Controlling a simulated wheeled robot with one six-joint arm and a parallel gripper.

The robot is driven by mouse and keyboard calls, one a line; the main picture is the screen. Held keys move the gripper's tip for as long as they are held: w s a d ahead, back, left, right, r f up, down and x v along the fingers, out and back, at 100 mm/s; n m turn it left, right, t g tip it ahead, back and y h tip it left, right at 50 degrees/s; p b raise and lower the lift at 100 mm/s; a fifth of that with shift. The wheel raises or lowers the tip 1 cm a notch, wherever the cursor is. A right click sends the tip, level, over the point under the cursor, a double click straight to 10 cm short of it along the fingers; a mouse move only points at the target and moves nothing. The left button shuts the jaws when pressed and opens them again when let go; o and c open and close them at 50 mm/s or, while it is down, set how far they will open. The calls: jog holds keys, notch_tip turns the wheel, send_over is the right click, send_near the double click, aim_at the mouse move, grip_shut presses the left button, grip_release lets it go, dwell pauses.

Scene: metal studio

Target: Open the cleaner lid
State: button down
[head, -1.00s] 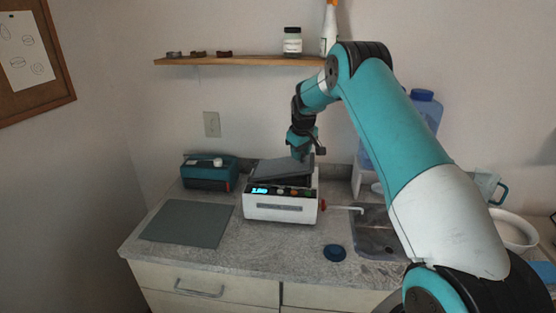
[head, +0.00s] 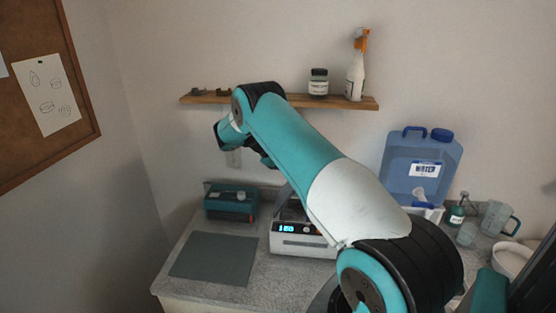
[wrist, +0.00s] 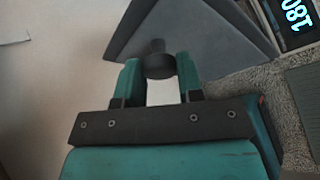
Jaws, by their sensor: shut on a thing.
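The cleaner (head: 300,245) is a white box with a lit display, standing on the counter and partly hidden behind my arm. Its grey lid (head: 284,194) shows only as a sliver beside my arm, tilted up above the dark top of the box. In the wrist view the lid (wrist: 205,35) is a large grey panel with a black knob (wrist: 158,62). My gripper (wrist: 160,75) has its two teal fingers on either side of that knob and is shut on it. In the head view my arm hides the fingertips.
A teal box (head: 231,203) stands left of the cleaner, and a grey mat (head: 214,258) lies in front of it. A wooden shelf (head: 345,102) with a jar and a spray bottle is above. A blue water container (head: 420,170) stands right.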

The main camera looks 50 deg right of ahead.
jog(key=shift+w+a+r+g+h, duration=0.2)
jog(key=shift+w+a, duration=0.1)
jog(key=shift+w, duration=0.15)
jog(key=shift+w+a+r+g+h, duration=0.1)
jog(key=shift+w+a+g+h, duration=0.15)
jog(key=shift+w, duration=0.2)
jog(key=shift+w+a, duration=0.1)
jog(key=c, duration=0.8)
grip_release()
